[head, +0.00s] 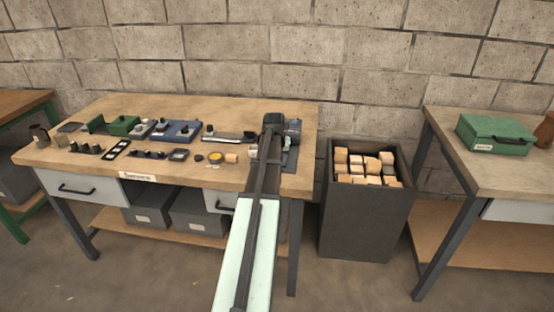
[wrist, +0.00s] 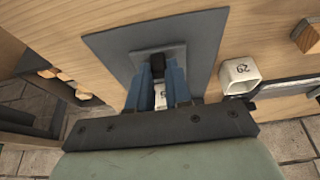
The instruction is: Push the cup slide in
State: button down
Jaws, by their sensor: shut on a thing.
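My gripper (wrist: 158,78) has blue fingers that are closed in on a small dark knob (wrist: 157,62) in the wrist view. A white piece with a dark mark (wrist: 160,98) shows between the fingers. They are over a grey plate (wrist: 112,42) on the bench, which I take to be part of the cup slide. A white square cup marked 29 (wrist: 239,72) stands to the right of the plate, apart from the fingers. In the head view my gripper (head: 288,138) is at the bench's right end, and my arm hides much of the slide.
The wooden bench (head: 110,170) carries several small fixtures to the left, including a green one (head: 124,125) and a blue one (head: 178,130). A dark bin (head: 362,220) of wooden blocks stands right of the bench. A green box (head: 495,135) sits on another table.

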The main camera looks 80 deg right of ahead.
jog(key=d, duration=0.6)
jog(key=shift+d+r, duration=0.1)
jog(key=shift+d, duration=0.15)
jog(key=c, duration=1)
grip_release()
jog(key=shift+c, duration=0.2)
jog(key=shift+a, duration=0.1)
jog(key=v, duration=1.3)
jog(key=shift+a+r, duration=0.15)
jog(key=shift+r, duration=0.1)
